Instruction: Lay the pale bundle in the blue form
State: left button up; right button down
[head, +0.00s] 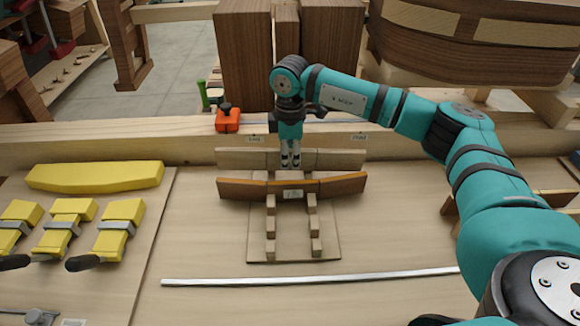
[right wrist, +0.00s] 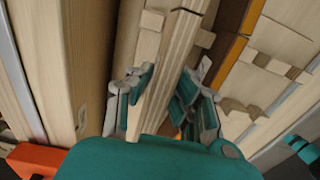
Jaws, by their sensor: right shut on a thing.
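The pale bundle (head: 235,158) is a long, light wood strip lying left to right just behind a brown bundle (head: 240,189). My right gripper (head: 291,163) points down and is shut on its middle. In the right wrist view the layered pale bundle (right wrist: 178,60) runs between the fingers (right wrist: 158,98). The brown bundle, bent slightly, sits across a wooden form (head: 290,252) with two rows of pale blocks. My left gripper is not in view.
A metal strip (head: 310,280) lies in front of the form. Yellow clamps (head: 120,225) and a yellow block (head: 95,177) lie on the left. An orange object (head: 228,121) stands on the rear beam. My right arm partly hides wooden pieces at right (head: 555,199).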

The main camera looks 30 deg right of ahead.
aim_at(290, 170)
notch_tip(290, 170, down, 4)
jog(key=shift+r+p, duration=0.25)
jog(key=shift+p, duration=0.5)
jog(key=shift+s+a+f, duration=0.1)
jog(key=shift+f, duration=0.35)
jog(key=c, duration=1.3)
grip_release()
jog(key=shift+o, duration=0.2)
jog(key=shift+b, duration=0.3)
